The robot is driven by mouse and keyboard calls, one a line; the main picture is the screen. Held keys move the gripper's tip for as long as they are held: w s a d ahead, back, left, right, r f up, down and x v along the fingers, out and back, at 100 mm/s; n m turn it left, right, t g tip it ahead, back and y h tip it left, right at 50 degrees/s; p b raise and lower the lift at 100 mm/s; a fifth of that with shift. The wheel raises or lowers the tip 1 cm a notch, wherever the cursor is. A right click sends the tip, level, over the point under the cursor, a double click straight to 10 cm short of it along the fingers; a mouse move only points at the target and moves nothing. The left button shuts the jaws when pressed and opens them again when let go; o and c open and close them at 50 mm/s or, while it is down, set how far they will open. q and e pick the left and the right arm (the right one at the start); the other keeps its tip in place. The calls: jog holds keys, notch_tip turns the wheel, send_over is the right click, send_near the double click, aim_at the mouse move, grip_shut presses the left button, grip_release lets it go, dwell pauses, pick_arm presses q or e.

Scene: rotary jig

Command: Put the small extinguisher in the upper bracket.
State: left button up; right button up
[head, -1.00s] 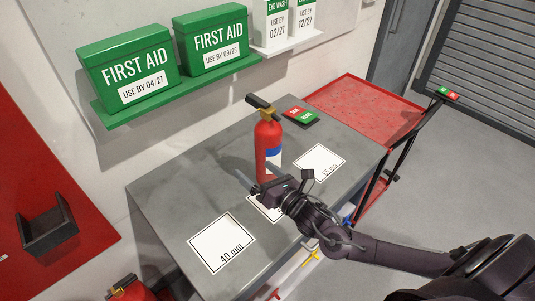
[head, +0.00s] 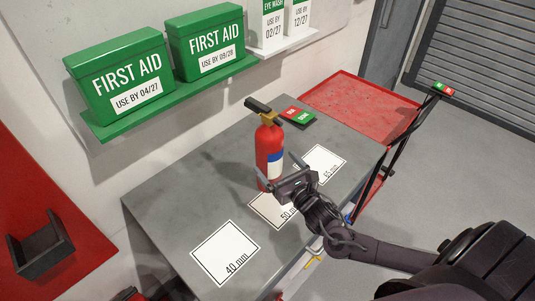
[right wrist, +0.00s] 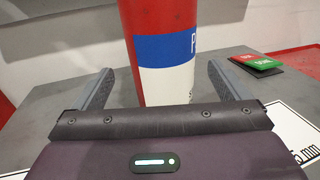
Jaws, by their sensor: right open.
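A red extinguisher (head: 268,142) with a black and brass valve head and a blue and white label stands upright on the grey table. My right gripper (head: 277,169) is open at its lower body, with a finger on each side. In the right wrist view the extinguisher (right wrist: 160,20) stands between the two open fingers, with visible gaps. A black bracket (head: 42,246) is fixed on the red wall panel at the lower left, and it is empty. Whether it is the upper one cannot be told. My left gripper is not in view.
White cards marked 40 mm (head: 226,252), 50 mm (head: 268,212) and 55 mm (head: 325,165) lie on the table (head: 175,205). A red and green button pad (head: 297,116) lies behind the extinguisher. A green shelf (head: 175,98) with first aid boxes overhangs the table's back.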

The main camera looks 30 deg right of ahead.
jog(key=shift+w+p, duration=0.45)
jog(key=shift+w, duration=0.45)
jog(key=w+p, duration=0.1)
jog(key=w, duration=0.2)
jog(key=shift+w+f, duration=0.2)
jog(key=shift+w+a+f, duration=0.1)
jog(key=shift+w, duration=0.05)
jog(key=shift+c, duration=0.8)
jog(key=c, duration=1.9)
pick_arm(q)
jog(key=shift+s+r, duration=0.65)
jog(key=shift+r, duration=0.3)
pick_arm(e)
jog(key=shift+w+r, duration=0.2)
jog(key=shift+r, duration=0.1)
grip_shut()
